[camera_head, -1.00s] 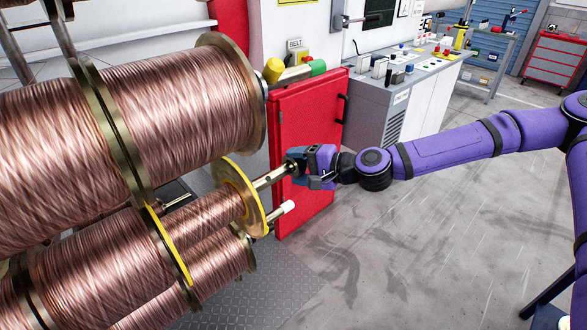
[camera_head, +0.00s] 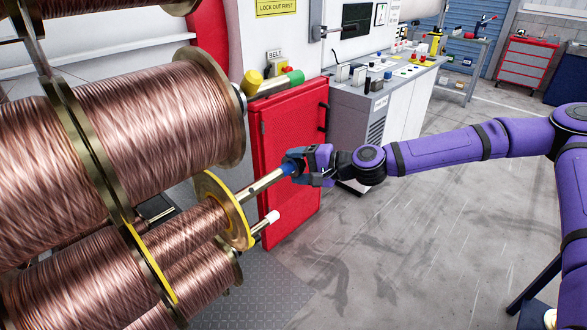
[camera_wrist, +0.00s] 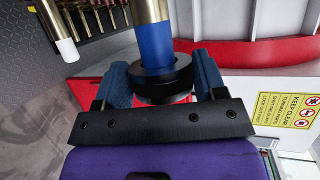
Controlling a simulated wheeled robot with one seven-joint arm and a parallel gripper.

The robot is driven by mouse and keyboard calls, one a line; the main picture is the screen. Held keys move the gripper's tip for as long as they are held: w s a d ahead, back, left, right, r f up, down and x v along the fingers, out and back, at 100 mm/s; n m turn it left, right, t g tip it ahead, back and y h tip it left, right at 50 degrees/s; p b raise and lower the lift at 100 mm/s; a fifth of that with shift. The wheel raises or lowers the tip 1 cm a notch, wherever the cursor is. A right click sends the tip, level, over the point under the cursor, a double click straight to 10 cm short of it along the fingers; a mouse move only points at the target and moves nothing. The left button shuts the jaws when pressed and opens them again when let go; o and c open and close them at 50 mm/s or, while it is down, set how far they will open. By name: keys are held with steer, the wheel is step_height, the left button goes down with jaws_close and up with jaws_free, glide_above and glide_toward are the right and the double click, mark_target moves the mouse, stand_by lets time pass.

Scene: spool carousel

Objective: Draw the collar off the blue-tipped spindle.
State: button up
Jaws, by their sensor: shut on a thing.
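The blue-tipped spindle (camera_head: 262,184) is a brass rod that sticks out of the yellow-rimmed copper spool (camera_head: 222,208). Its blue tip (camera_head: 287,169) shows just left of my gripper (camera_head: 296,168), and large in the wrist view (camera_wrist: 155,42). My gripper (camera_wrist: 163,82) is shut on the collar (camera_wrist: 166,84), a thick black ring between the two blue-grey fingers. The collar is at the outer end of the blue tip, which reaches into the ring. How much of the tip is still inside is hidden. The collar is hard to make out in the head view.
A white-tipped spindle (camera_head: 268,220) sticks out just below, also in the wrist view (camera_wrist: 67,50). A large copper spool (camera_head: 150,115) is above left. A red cabinet (camera_head: 285,150) stands behind my gripper. Open floor (camera_head: 420,230) lies to the right.

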steer(key=shift+d, duration=0.1)
stand_by(0.3)
steer(key=shift+w+d, duration=1.2)
steer(key=shift+w, duration=0.3)
steer(key=shift+d, duration=0.1)
steer(key=s+d, duration=0.7)
steer(key=d, duration=0.2)
steer(key=shift+s, duration=0.4)
